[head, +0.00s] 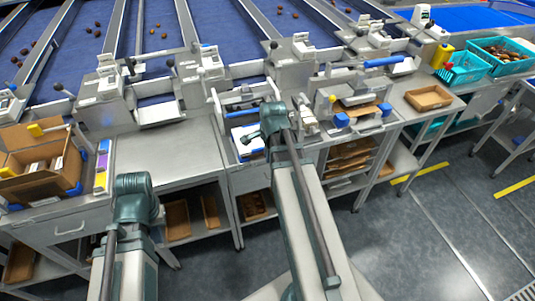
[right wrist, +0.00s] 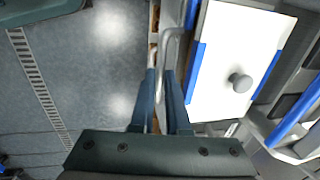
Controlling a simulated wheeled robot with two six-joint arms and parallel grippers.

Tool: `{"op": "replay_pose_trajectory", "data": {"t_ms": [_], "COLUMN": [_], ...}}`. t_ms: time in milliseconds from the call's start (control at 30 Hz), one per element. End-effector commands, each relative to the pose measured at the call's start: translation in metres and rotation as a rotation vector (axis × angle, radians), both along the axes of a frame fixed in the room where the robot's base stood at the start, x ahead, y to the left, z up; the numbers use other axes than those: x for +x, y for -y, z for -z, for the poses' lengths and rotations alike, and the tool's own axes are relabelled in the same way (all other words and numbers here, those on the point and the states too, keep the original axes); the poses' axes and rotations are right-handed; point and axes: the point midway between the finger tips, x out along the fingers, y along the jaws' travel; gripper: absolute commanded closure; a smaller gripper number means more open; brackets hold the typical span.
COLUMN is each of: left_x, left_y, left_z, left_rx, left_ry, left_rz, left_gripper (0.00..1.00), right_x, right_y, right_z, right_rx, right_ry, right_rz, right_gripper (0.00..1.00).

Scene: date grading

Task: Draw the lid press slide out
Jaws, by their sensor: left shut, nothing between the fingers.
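The lid press (head: 243,98) stands on the metal bench in the middle of the head view. Its slide (right wrist: 215,75) shows in the right wrist view as a white plate with blue side rails and a round grey knob. A bent metal handle (right wrist: 174,32) is at its left side. My right gripper (right wrist: 160,76) has its fingers close together with the handle's bar between the tips. In the head view my right arm hides part of the press front. My left gripper (head: 135,205) is low at the left, before the bench, shut and empty; its fingertips are hardly visible.
An open cardboard box (head: 38,165) is on the bench at the left. A shallow brown tray (head: 428,98) and teal baskets (head: 466,70) are at the right. Shelves with brown boxes sit under the bench. The floor (right wrist: 85,60) in front is clear.

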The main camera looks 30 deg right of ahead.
Motion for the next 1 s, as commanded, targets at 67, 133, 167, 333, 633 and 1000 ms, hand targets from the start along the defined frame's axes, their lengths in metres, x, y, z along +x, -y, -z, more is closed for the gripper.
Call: {"op": "replay_pose_trajectory", "data": {"t_ms": [67,133,167,333,633,1000], "left_x": [0.0,0.0,0.0,0.0,0.0,0.0], "left_y": [0.0,0.0,0.0,0.0,0.0,0.0], "left_z": [0.001,0.001,0.001,0.0,-0.002,-0.034], "left_rx": [0.0,0.0,0.0,0.0,0.0,0.0], "left_ry": [0.0,0.0,0.0,0.0,0.0,0.0], "left_rz": [0.0,0.0,0.0,0.0,0.0,0.0], "left_gripper": [1.0,1.0,1.0,1.0,1.0,1.0], "right_x": [-0.006,-0.005,-0.005,-0.004,-0.003,-0.009], "right_y": [-0.002,-0.002,-0.001,-0.001,-0.001,-0.002], "right_z": [0.001,0.001,0.001,0.001,-0.001,-0.034], "right_rx": [0.002,0.002,0.003,0.002,0.002,0.002], "right_ry": [-0.013,-0.012,-0.011,-0.009,-0.007,-0.007], "right_rz": [0.0,0.0,0.0,0.0,0.0,0.0], "right_gripper": [0.74,0.74,0.74,0.74,0.74,0.74]}}
